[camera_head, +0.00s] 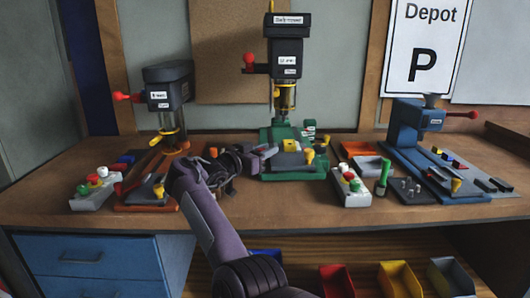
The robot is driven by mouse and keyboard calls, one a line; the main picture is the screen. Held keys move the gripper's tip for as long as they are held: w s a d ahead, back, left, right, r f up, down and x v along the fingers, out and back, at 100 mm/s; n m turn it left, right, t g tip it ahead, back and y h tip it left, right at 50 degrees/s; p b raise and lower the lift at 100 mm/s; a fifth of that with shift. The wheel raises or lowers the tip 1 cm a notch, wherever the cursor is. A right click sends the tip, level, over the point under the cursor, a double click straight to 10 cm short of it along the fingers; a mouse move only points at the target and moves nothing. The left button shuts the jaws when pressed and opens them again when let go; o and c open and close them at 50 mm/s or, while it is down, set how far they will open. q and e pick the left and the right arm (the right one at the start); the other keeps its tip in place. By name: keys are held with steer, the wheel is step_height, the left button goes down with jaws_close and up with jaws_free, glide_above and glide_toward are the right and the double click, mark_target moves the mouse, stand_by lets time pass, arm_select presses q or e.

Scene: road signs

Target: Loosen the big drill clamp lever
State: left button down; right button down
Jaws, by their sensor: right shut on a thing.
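The big drill (287,60) stands at the middle back of the bench, with a black head, a red-knobbed handle at its left and a green base (290,174). My right gripper (264,153) is at the left side of this base, reached by my purple-grey arm from below. It is shut on a small part there, apparently the big drill's clamp lever, which its fingers mostly hide. A yellow block (289,145) and an orange-yellow knob (309,156) show on the green base, to the right of the gripper. My left gripper is out of view.
A smaller drill (168,92) with an orange base stands left, and a blue machine (407,125) right. Button boxes (97,188) and (350,186) flank the middle. Coloured bins (399,280) sit below the bench. The front strip of the bench top (290,213) is clear.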

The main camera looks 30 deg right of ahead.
steer(key=c, duration=1.2)
jaws_free()
steer(key=shift+w, duration=0.1)
steer(key=shift+a, duration=0.1)
steer(key=shift+a+f, duration=0.1)
steer(key=shift+a, duration=0.2)
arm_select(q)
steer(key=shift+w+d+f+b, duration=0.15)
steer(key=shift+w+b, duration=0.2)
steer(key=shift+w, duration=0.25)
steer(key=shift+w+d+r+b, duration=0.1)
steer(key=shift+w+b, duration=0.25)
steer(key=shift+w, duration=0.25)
arm_select(e)
steer(key=v, duration=0.7)
